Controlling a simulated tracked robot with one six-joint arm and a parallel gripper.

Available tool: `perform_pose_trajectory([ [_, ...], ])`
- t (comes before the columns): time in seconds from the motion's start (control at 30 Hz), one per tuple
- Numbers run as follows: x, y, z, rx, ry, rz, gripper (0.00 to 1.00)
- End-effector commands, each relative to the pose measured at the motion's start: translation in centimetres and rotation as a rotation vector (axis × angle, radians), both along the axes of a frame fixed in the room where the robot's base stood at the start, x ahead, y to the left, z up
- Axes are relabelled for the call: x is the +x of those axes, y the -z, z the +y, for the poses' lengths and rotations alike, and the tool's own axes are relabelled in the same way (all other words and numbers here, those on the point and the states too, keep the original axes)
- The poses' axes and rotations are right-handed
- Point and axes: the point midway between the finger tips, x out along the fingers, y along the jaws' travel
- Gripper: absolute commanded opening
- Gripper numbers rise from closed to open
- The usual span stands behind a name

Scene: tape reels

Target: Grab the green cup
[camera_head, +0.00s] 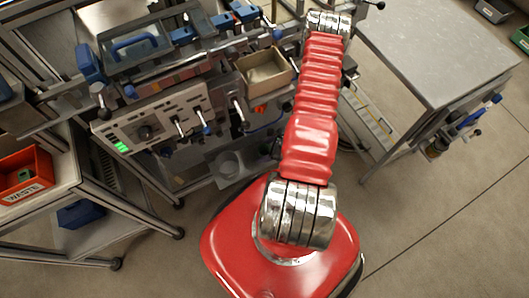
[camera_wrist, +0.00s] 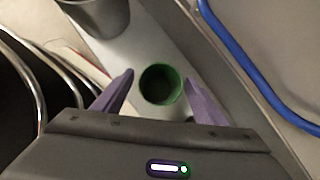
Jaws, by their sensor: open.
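The green cup (camera_wrist: 160,84) shows in the wrist view, seen from above with its round open rim. It stands on a pale, narrow surface (camera_wrist: 140,52). My gripper (camera_wrist: 163,84) is open, with one purple finger to the left of the cup and one to the right. The cup appears between the fingertips, with a gap on the left; the right finger is very close to it, and I cannot tell whether they touch. In the head view my red arm reaches away, and neither the gripper nor the cup can be made out there.
A grey metal container (camera_wrist: 98,14) stands beyond the cup at upper left. A blue tube (camera_wrist: 250,65) runs along the right, and curved metal bars (camera_wrist: 30,75) lie at left. In the head view are a machine panel (camera_head: 155,128), a tan bin (camera_head: 265,72) and a grey table (camera_head: 440,45).

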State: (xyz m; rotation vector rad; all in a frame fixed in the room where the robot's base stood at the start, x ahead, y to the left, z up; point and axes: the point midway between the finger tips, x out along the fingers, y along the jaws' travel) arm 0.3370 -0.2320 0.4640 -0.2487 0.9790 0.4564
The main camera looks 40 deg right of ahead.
Motion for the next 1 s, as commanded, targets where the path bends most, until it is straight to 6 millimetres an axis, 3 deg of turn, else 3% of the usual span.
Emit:
perform_pose_trajectory([
  [0.6,0.2,0.35,0.08,-0.001,0.001,0.0,0.65],
  [1.0,0.2,0.35,0.09,-0.001,0.001,0.0,0.38],
])
